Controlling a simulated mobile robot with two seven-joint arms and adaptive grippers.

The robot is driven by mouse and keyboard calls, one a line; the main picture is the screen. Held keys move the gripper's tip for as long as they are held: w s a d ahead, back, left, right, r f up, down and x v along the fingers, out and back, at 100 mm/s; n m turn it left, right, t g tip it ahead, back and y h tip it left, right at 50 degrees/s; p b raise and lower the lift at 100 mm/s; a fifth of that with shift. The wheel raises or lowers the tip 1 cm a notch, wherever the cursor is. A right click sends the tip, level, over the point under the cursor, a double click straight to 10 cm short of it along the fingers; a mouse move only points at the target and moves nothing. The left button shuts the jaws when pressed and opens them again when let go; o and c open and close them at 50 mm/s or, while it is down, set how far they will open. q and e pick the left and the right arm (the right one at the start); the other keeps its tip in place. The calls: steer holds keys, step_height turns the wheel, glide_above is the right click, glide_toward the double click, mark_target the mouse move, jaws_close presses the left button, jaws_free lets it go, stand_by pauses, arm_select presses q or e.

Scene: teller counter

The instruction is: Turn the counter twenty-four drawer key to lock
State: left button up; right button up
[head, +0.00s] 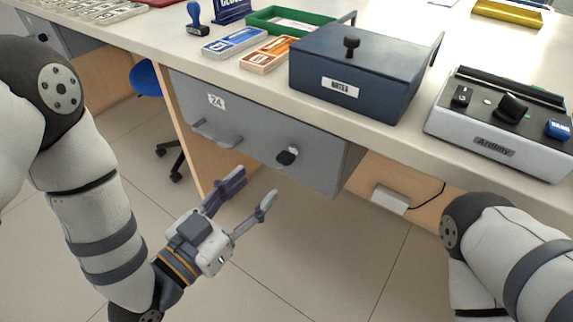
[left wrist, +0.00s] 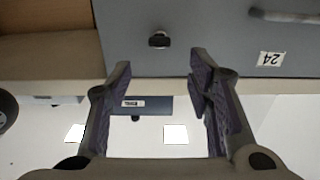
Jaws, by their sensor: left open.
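The grey drawer (head: 250,128) labelled 24 (head: 216,101) hangs under the counter and looks closed. Its dark key (head: 288,156) sits in a silver lock at the right of the front, its bow lying roughly sideways. My left gripper (head: 256,184) is open and empty, below and in front of the key, apart from it. In the left wrist view the key (left wrist: 159,40) shows beyond the gap between the open fingertips (left wrist: 158,65). The upside-down 24 label (left wrist: 270,58) is at the right there. My right arm shows at the lower right; its gripper is out of view.
A pull handle (head: 216,136) sticks out left of the key. Above, a dark blue box (head: 345,75) and a grey device (head: 500,125) stand on the counter. A white box (head: 391,199) with a cable is right of the drawer. The floor below is clear.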

mark_target(281, 162)
arm_select(q)
steer(key=x, duration=0.9)
steer(key=shift+b, duration=0.35)
jaws_close()
